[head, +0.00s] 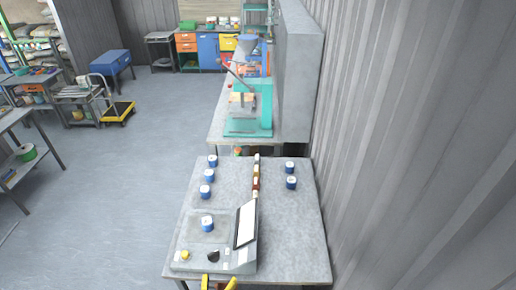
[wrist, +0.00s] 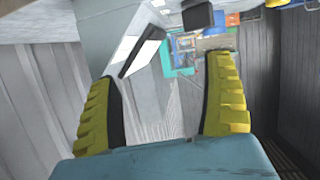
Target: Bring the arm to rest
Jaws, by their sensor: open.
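My gripper (head: 219,284) shows only as yellow fingertips at the bottom edge of the head view, just in front of the grey table (head: 290,245). In the wrist view my gripper (wrist: 163,68) has its two yellow ribbed fingers wide apart, with nothing between them. The rest of my arm is hidden in the head view. A grey device (head: 240,262) with a tilted white screen and a dark knob stands at the table's near left, close beyond the fingertips. Its screen also shows in the wrist view (wrist: 143,51).
A blue jar (head: 207,223) stands on the device. Several more blue jars stand left and right of a row of small containers (head: 256,176). A teal press (head: 265,105) stands on the bench behind.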

